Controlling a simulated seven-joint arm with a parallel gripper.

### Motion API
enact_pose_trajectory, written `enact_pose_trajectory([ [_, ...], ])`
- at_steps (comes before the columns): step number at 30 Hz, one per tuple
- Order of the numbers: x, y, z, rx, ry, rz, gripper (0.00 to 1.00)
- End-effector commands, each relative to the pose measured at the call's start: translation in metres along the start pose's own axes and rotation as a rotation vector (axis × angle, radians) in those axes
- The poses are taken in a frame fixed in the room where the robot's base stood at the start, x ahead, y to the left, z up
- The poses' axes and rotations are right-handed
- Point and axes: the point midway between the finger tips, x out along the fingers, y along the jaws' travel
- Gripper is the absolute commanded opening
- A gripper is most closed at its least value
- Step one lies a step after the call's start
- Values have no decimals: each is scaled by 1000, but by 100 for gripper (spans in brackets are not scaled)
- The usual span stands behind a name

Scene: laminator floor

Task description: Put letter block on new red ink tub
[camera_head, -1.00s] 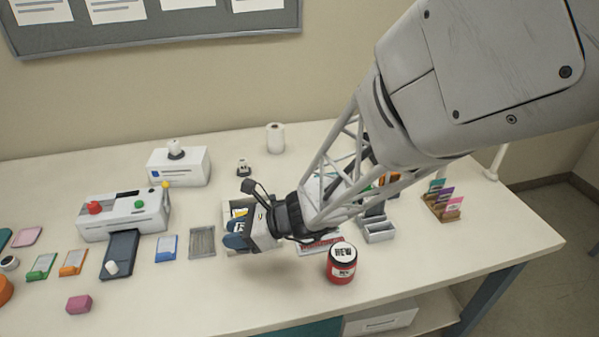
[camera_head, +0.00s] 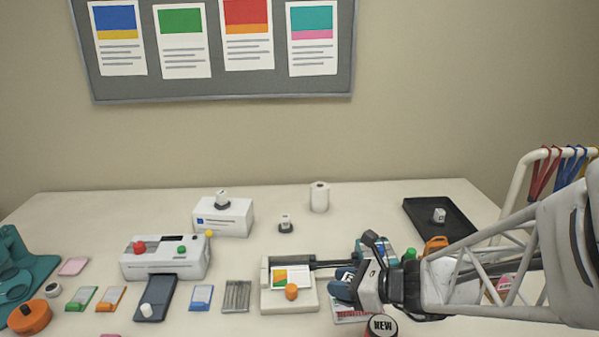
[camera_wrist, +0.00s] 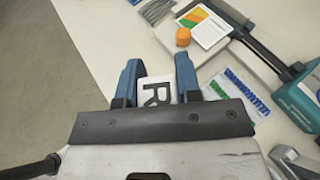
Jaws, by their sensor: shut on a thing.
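My gripper (camera_head: 343,284) has blue fingers and is shut on a white letter block (camera_wrist: 157,93). The block shows a black R between the fingers in the wrist view, where my gripper (camera_wrist: 156,68) also shows. In the head view the fingers mostly hide the block. The new red ink tub (camera_head: 383,326) is at the bottom edge of the head view, with a "NEW" label on its lid. Its lower part is cut off. My gripper is just left of the tub and farther back. The tub is not visible in the wrist view.
A trimmer board (camera_head: 288,303) with a card and an orange knob (camera_head: 291,292) lies left of my gripper. A dark tray (camera_head: 462,232) holding a small white cube (camera_head: 439,215) is at the back right. A white roll (camera_head: 319,197) stands at the back.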

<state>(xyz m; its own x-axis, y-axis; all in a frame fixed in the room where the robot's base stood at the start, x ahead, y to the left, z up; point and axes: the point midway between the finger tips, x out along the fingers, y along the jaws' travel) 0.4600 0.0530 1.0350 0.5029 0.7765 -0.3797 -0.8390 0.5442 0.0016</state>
Motion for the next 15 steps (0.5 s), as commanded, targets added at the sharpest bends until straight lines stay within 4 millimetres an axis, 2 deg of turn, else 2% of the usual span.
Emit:
enact_pose_trajectory([
  [15, -64, -18, -14, 60, 2, -151, 0],
])
